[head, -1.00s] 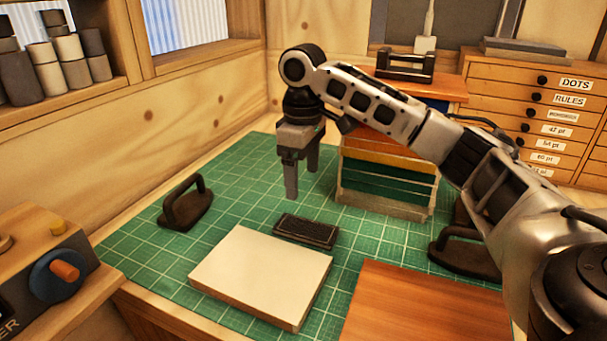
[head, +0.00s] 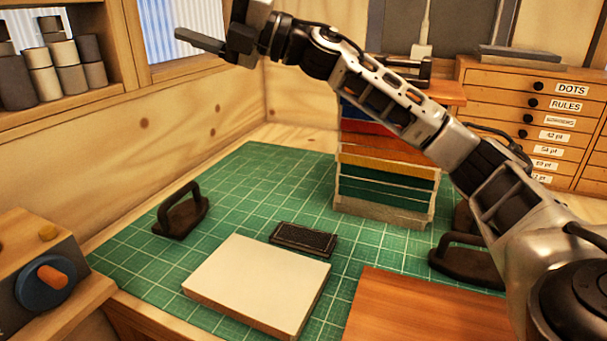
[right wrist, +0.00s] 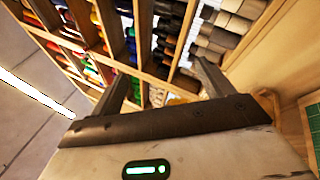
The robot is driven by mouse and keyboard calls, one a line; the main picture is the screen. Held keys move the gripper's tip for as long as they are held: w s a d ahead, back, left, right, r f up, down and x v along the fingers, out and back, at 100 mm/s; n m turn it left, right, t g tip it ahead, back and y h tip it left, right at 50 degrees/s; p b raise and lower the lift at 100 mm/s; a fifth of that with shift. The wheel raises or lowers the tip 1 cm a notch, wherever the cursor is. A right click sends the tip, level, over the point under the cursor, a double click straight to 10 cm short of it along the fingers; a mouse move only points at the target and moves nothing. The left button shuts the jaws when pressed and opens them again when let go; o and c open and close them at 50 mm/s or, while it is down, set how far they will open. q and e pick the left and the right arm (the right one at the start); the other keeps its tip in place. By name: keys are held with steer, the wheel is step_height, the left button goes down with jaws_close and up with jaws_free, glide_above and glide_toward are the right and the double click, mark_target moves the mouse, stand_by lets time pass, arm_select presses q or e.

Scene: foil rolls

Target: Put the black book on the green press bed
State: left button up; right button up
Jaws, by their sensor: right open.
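A small black, flat, rectangular thing (head: 303,238), the only book-like black item I see, lies on the green gridded mat (head: 240,195) behind a pale slab. I cannot tell for sure that it is the black book. The mat is the large green surface here; no separate green press bed is clear. My right gripper (head: 205,42) is high at the upper left, in front of the window, well away from the black thing. In the right wrist view its two fingers (right wrist: 160,72) are apart with nothing between them. My left gripper is not in view.
The pale slab (head: 258,285), a stack of coloured layers (head: 385,190) and black handled weights (head: 181,212) stand on the mat. A brown board (head: 425,305) is at front right. A shelf of coloured rolls (right wrist: 150,45) faces my right gripper. The mat's left rear is clear.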

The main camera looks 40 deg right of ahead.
steer(key=s+a+f+n+g+h, duration=0.2)
steer(key=s+a+f+n+g, duration=0.15)
steer(key=f+n+g, duration=0.4)
steer(key=g+h+b, duration=0.1)
steer(key=g+h, duration=0.4)
steer(key=h, duration=0.9)
glide_toward(304, 236)
step_height(304, 236, down, 2)
steer(key=shift+w+a+f+b, duration=0.1)
steer(key=shift+w+f+b, duration=0.1)
steer(key=shift+b, duration=0.65)
steer(key=f, duration=0.3)
steer(key=f+p, duration=0.1)
steer(key=f, duration=0.1)
steer(key=shift+w+a+f, duration=0.1)
steer(key=shift+w+a, duration=0.15)
steer(key=shift+w, duration=0.05)
steer(key=shift+f+n, duration=0.25)
steer(key=c, duration=1.1)
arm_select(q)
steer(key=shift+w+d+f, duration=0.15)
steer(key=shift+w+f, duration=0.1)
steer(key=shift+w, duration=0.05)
arm_select(e)
steer(key=shift+c, duration=0.4)
